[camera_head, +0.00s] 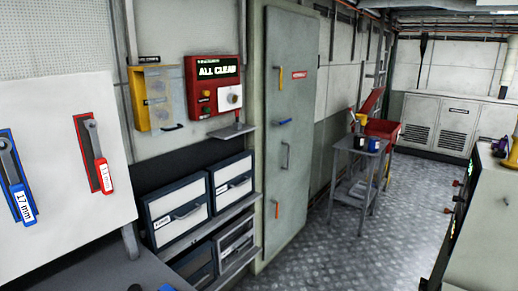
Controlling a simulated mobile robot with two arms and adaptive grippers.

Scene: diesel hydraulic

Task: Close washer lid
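A red open-topped bin (384,128) stands in the back right of the room, behind a small grey cart. A red panel (372,101) rises tilted from its left side and looks like its lid, standing open. The bin looks like the washer, but no label on it can be read at this distance. The cart hides part of its lower body. Neither of my grippers is in view.
The grey cart (358,154) holds small yellow and blue containers. A tall grey door (289,130) and drawers on shelves (178,211) line the left wall. Wrenches hang on a white board (60,150). A cabinet (486,220) stands at right. The metal floor (340,250) between is clear.

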